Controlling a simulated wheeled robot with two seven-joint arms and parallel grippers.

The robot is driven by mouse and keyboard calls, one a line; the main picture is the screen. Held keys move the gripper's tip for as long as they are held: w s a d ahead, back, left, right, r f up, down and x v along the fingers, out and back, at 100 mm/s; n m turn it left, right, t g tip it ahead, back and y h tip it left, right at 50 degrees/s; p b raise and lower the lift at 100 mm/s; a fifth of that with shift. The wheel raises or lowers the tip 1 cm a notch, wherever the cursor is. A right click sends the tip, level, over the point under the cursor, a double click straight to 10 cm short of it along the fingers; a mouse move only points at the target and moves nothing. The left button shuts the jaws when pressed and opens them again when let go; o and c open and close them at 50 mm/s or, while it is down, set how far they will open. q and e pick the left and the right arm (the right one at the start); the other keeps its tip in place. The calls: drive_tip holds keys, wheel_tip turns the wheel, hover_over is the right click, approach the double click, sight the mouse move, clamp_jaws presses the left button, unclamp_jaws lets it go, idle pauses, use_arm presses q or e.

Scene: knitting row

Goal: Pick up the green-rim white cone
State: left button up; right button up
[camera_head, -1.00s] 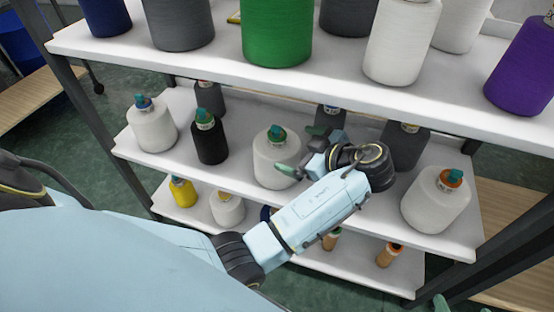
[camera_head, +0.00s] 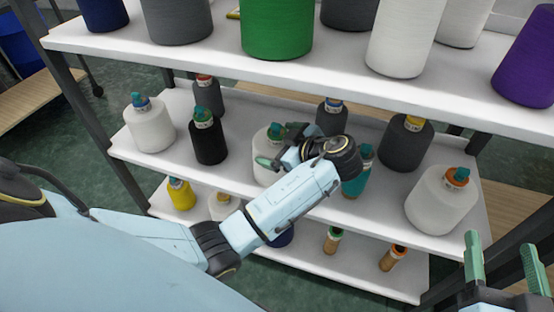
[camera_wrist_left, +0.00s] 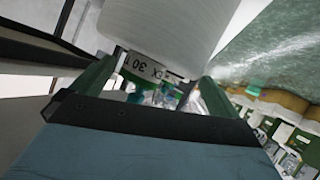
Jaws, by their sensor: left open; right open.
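The green-rim white cone (camera_head: 261,146) stands upright on the middle shelf (camera_head: 235,180), left of its centre. My left gripper (camera_head: 281,147) is open at this cone, with one green finger in front of its body and the other near its top. In the left wrist view, the white cone body (camera_wrist_left: 165,35) and its printed label lie between the fingers of my left gripper (camera_wrist_left: 155,76). I cannot tell whether the fingers touch it. My right gripper (camera_head: 505,262) is open and empty at the lower right, away from the shelf.
Close by stand a black cone (camera_head: 208,147), a teal cone (camera_head: 355,185) partly behind my wrist, and a dark grey cone (camera_head: 405,150). Other white cones stand at the left (camera_head: 150,130) and right (camera_head: 438,205). The upper shelf (camera_head: 300,80) with large cones overhangs the middle one.

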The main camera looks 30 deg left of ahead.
use_arm(q)
drive_tip(key=shift+a, duration=0.2)
use_arm(e)
drive_tip(key=shift+r, duration=0.4)
use_arm(q)
drive_tip(key=shift+w, duration=0.1)
drive_tip(key=c, duration=1.7)
use_arm(e)
drive_tip(key=shift+a, duration=0.1)
use_arm(q)
drive_tip(key=shift+r, duration=0.1)
use_arm(e)
drive_tip(key=shift+f, duration=0.1)
